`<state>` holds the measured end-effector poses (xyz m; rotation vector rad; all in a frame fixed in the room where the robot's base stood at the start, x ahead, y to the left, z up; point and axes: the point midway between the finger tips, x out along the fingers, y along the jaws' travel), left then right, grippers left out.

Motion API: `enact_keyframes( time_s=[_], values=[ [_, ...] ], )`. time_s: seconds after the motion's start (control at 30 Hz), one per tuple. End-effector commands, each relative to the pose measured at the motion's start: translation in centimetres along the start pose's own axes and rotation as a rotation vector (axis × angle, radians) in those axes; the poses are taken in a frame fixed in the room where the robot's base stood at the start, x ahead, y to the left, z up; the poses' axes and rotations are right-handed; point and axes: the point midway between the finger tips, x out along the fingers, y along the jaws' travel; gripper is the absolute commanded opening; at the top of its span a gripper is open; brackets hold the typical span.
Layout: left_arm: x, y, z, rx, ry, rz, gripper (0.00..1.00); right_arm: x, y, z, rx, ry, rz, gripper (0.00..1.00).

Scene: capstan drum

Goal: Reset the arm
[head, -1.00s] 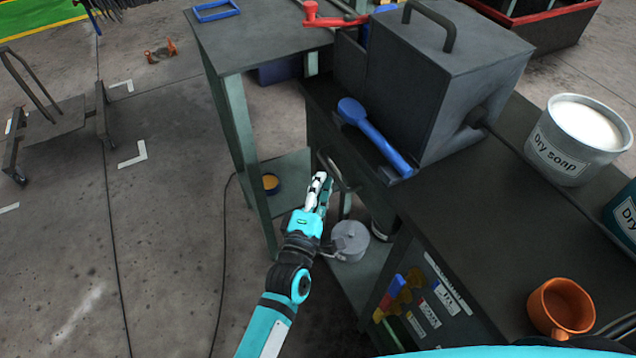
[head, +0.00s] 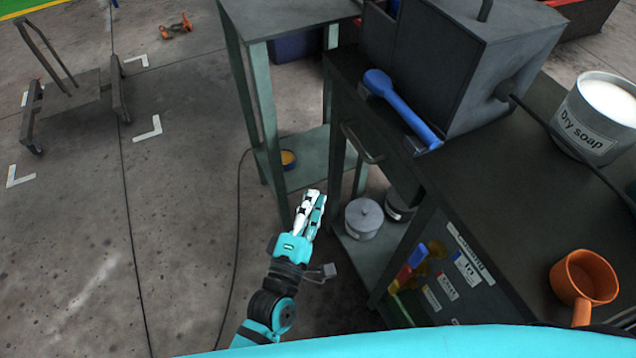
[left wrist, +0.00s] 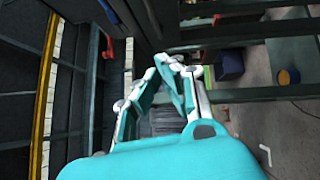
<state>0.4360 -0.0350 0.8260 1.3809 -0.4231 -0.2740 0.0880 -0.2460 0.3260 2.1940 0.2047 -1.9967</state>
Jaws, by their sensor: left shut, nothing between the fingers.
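My left gripper (head: 314,194) is shut and empty in the head view. It is held out in the air in front of the bench's left end, left of the grey lidded pot (head: 364,218). In the left wrist view its closed fingers (left wrist: 168,62) show in the middle, with nothing between them. My right gripper does not show in either view.
The dark bench (head: 489,216) carries a grey box machine (head: 468,62), a blue scoop (head: 400,108), a dry soap tub (head: 597,118) and an orange mug (head: 583,280). A side table (head: 281,12) stands behind. A cart (head: 75,92) stands at left; the floor between is clear.

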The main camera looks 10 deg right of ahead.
Motion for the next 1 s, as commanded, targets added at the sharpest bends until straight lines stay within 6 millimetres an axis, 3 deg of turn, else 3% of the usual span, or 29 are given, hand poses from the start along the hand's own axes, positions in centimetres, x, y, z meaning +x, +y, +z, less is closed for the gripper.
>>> enact_keyframes(
  time_s=[0.27,0.37,0.47,0.57,0.67,0.8,0.87,1.0],
  values=[
    [-0.7,0.0,0.0,0.0,0.0,0.001,0.0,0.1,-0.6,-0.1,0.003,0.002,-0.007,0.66],
    [-0.9,-1.2,-0.2,0.029,0.0,-0.028,0.0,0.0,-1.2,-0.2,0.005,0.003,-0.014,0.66],
    [-1.6,-4.8,-1.1,0.128,-0.002,-0.116,0.0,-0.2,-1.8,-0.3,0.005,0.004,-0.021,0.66],
    [-3.6,-10.9,-2.8,0.289,-0.018,-0.266,0.0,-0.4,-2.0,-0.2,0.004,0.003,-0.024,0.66],
    [-6.9,-17.5,-4.9,0.469,-0.059,-0.443,0.0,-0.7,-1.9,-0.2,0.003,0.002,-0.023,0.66],
    [-13.3,-25.6,-8.0,0.695,-0.156,-0.686,0.0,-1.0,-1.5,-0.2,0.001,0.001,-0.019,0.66],
    [-16.6,-28.7,-9.3,0.781,-0.214,-0.789,0.0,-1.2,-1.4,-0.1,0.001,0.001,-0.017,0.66],
    [-25.3,-34.4,-11.9,0.949,-0.38,-1.019,0.0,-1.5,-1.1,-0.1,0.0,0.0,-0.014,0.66]
  ],
)
